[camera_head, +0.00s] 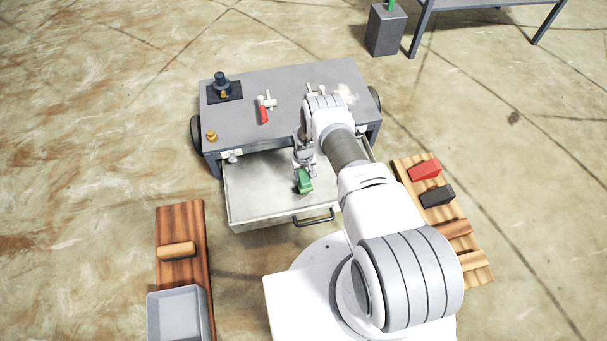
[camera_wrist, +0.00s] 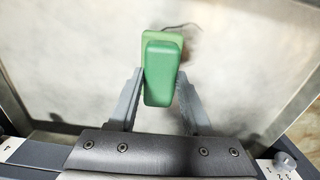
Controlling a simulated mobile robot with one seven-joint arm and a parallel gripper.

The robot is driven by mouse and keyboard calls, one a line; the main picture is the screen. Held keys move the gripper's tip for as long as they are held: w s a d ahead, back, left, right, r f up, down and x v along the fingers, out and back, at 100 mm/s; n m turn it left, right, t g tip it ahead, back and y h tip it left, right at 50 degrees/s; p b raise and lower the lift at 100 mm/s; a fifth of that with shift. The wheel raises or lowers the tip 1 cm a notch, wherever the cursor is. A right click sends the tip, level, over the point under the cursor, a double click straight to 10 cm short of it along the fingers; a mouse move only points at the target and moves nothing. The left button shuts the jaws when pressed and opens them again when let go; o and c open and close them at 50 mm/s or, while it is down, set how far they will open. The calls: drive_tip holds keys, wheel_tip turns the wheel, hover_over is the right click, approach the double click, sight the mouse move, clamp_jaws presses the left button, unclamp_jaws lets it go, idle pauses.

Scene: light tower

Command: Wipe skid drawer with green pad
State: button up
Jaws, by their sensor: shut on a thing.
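The green pad (camera_head: 305,184) is held in my gripper (camera_head: 304,170) over the open drawer (camera_head: 262,200) of the grey wheeled skid (camera_head: 290,110). In the wrist view, the green pad (camera_wrist: 162,75) sits between the two grey fingers of my gripper (camera_wrist: 160,92), which are shut on it. The pad's lighter lower part faces the pale drawer floor (camera_wrist: 230,65); I cannot tell whether it touches. A dark curved mark (camera_wrist: 182,32) shows on the floor beside the pad. My arm hides the drawer's right part in the head view.
A wooden rack (camera_head: 466,262) with a red block (camera_head: 424,169) and a black block (camera_head: 437,195) lies right. A wooden board (camera_head: 168,221) and grey bin (camera_head: 178,315) lie left. A red-handled valve (camera_head: 264,108) stands on the skid top. The drawer handle (camera_head: 314,218) faces my base.

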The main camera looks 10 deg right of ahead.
drive_tip(key=shift+f, duration=1.05)
drive_tip(key=shift+a, duration=0.15)
drive_tip(key=shift+a+r, duration=0.1)
drive_tip(key=shift+a, duration=1.5)
